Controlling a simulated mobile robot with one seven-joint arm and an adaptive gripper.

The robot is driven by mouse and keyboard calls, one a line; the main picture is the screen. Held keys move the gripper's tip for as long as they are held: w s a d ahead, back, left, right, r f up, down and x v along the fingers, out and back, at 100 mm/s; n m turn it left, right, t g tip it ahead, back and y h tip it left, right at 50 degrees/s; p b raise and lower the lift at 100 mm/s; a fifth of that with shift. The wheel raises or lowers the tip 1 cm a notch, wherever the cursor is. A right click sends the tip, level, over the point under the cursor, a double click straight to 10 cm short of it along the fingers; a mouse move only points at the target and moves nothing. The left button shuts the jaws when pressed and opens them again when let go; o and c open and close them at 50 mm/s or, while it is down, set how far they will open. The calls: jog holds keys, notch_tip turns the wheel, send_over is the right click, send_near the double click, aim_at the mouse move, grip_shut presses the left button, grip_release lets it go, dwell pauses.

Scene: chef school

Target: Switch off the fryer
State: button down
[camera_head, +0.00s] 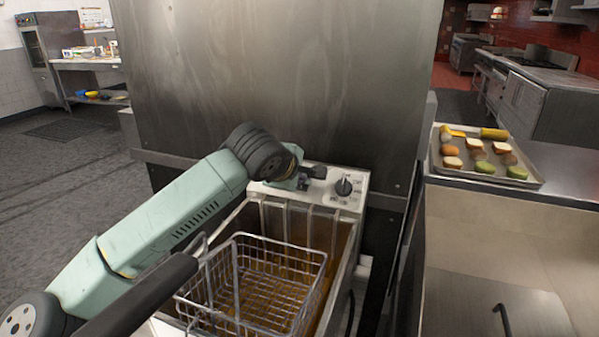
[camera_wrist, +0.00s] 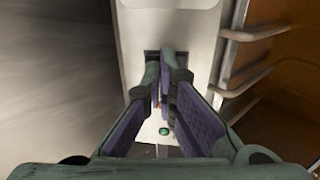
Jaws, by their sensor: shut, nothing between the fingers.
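The fryer stands ahead of me, with a white control panel (camera_head: 326,201) along its back and a wire basket (camera_head: 262,285) in its brown oil well. A black dial knob (camera_head: 344,187) with markings sits at the panel's right. My gripper (camera_head: 316,172) is over the panel, left of the knob. In the wrist view my gripper (camera_wrist: 166,54) is shut and empty, its fingertips over a dark rectangular part of the panel, possibly a switch. The fingers partly hide it, and I cannot tell whether they touch it. A small green light (camera_wrist: 163,131) shows between the finger bases.
A tall steel panel (camera_head: 280,80) rises behind the fryer. The basket's dark handle (camera_head: 140,297) reaches toward the lower left. On the right, a tray (camera_head: 535,184) of bread and other food sits on a steel counter (camera_head: 570,175). Grey floor is open at left.

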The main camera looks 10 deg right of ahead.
jog(key=shift+f, duration=0.1)
jog(key=b, duration=0.3)
jog(key=shift+w+d+f, duration=0.2)
jog(key=shift+w+f, duration=0.05)
jog(key=shift+f, duration=0.15)
jog(key=shift+r+p, duration=0.35)
jog(key=shift+r, duration=0.2)
jog(key=shift+r, duration=0.6)
jog(key=shift+s+a+r+p, duration=0.15)
jog(key=shift+r+p, duration=0.15)
jog(key=shift+r, duration=0.15)
jog(key=w+d+r+b+v, duration=0.1)
jog(key=r+b+v, duration=0.1)
jog(key=v, duration=1)
jog(key=shift+r, duration=0.4)
